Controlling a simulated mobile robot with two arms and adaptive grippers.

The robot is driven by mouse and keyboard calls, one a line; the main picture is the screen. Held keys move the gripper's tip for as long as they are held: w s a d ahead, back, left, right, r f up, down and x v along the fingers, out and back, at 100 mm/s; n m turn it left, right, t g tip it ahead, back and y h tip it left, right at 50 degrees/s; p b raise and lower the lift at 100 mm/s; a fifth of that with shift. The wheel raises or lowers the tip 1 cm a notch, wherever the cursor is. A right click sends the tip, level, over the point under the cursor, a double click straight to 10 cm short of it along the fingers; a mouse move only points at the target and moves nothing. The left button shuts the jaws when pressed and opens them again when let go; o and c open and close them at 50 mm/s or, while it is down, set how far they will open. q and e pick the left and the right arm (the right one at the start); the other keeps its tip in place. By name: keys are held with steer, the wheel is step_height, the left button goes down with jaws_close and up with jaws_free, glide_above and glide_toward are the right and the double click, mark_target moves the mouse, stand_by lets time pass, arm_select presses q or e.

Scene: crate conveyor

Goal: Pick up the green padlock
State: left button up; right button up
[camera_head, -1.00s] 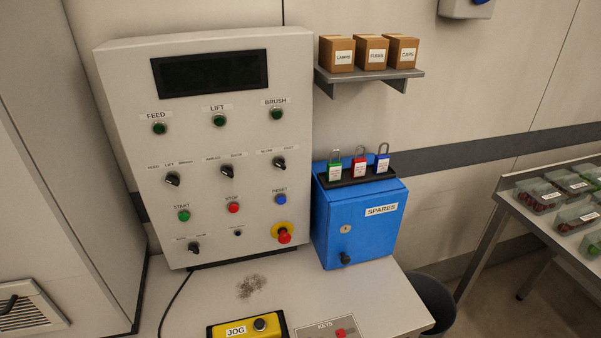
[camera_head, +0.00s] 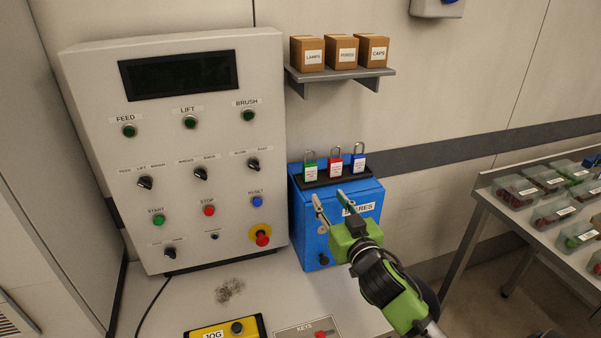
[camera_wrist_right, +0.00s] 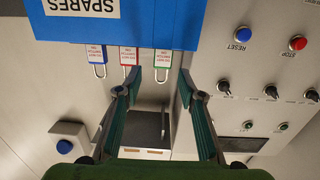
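The green padlock (camera_head: 310,170) stands upright at the left end of a black tray (camera_head: 322,182) on top of the blue SPARES box (camera_head: 300,222). A red padlock (camera_head: 336,168) and a blue padlock (camera_head: 358,165) stand to its right. My right gripper (camera_head: 329,198) is open and empty, in front of the box in the head view. In the right wrist view, which is upside down, the green padlock (camera_wrist_right: 162,58) shows beyond the open fingers (camera_wrist_right: 160,94), with a gap between. My left gripper is not in view.
The control panel (camera_head: 175,230) stands close to the left of the box. A shelf (camera_head: 340,75) with small cartons hangs above. The JOG pendant (camera_head: 226,330) and a KEYS plate (camera_head: 307,330) lie on the bench. Bins (camera_head: 553,212) stand on a table at right.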

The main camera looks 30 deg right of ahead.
mark_target(311, 169)
steer(key=x, duration=0.2)
steer(key=r+p+x, duration=0.1)
steer(key=x, duration=0.2)
steer(key=r+x, duration=0.1)
steer(key=x, duration=0.2)
steer(key=shift+w+a, duration=0.2)
steer(key=shift+a+p+x, duration=0.1)
steer(key=shift+p+x, duration=0.5)
steer(key=shift+x, duration=0.9)
steer(key=shift+a+p+x, duration=0.15)
steer(key=shift+p+x, duration=0.4)
steer(key=shift+x, duration=1)
steer(key=shift+r, duration=0.15)
steer(key=shift+c, duration=0.3)
steer(key=c, duration=0.9)
